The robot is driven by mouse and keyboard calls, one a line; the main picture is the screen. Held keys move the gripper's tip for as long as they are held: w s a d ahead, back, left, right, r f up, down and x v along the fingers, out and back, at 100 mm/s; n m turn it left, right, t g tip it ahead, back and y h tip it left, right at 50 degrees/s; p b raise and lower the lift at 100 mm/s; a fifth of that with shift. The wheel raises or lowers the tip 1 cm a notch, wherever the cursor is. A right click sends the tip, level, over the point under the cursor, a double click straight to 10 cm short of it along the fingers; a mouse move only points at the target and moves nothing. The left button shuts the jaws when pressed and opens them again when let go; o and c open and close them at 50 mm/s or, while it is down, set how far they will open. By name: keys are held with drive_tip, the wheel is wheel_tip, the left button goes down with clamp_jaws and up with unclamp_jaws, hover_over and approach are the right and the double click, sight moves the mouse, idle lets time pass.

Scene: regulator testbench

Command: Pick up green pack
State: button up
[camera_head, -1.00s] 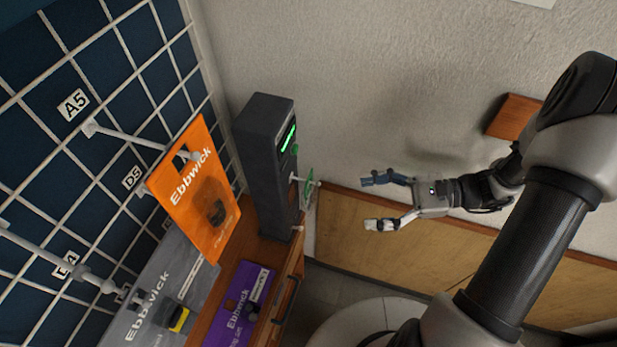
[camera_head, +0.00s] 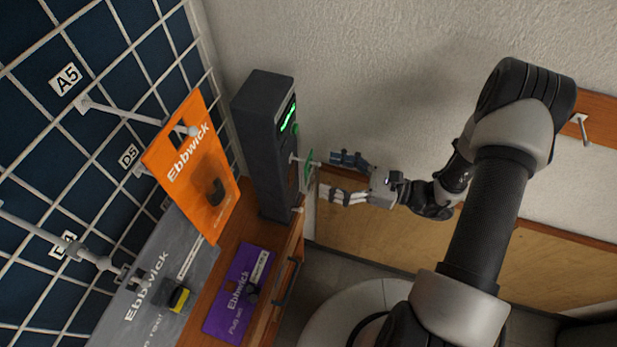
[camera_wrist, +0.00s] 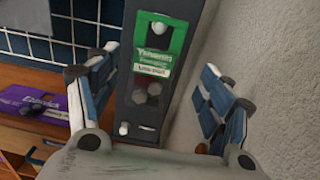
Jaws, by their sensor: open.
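The green pack (camera_wrist: 160,48) hangs at the front of a dark grey upright device, facing my wrist camera, with a peg end showing in its upper slot. In the head view the pack (camera_head: 307,171) appears edge-on as a thin green strip on a peg. My gripper (camera_head: 333,176) is open, its fingers pointing at the pack from the right. In the wrist view the two fingers of my gripper (camera_wrist: 155,104) stand left and right of the pack, with clear gaps. Nothing is held. I cannot tell whether the fingertips reach the pack's depth.
The dark grey device (camera_head: 263,140) stands on a wooden surface against the wall. An orange pack (camera_head: 195,170) and a grey pack (camera_head: 150,295) hang on pegs left of it. A purple pack (camera_head: 240,295) lies below. A blue tiled grid panel (camera_head: 60,130) fills the left.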

sight(314, 171)
drive_tip(key=shift+s+b+x, duration=0.2)
drive_tip(key=shift+b+x, duration=0.1)
drive_tip(key=shift+x, duration=1.25)
drive_tip(key=shift+s+b+x, duration=0.2)
drive_tip(key=shift+b+x, duration=0.1)
drive_tip(key=shift+x, duration=1.2)
drive_tip(key=shift+a, duration=0.1)
drive_tip(key=shift+c, duration=0.2)
drive_tip(key=c, duration=1.2)
drive_tip(key=shift+r, duration=0.1)
drive_tip(key=shift+r, duration=0.25)
drive_tip(key=p+v, duration=0.1)
drive_tip(key=v, duration=0.5)
drive_tip(key=p+v, duration=0.1)
drive_tip(key=v, duration=0.5)
drive_tip(key=p+v, duration=0.1)
drive_tip(key=v, duration=0.5)
drive_tip(key=shift+r, duration=0.4)
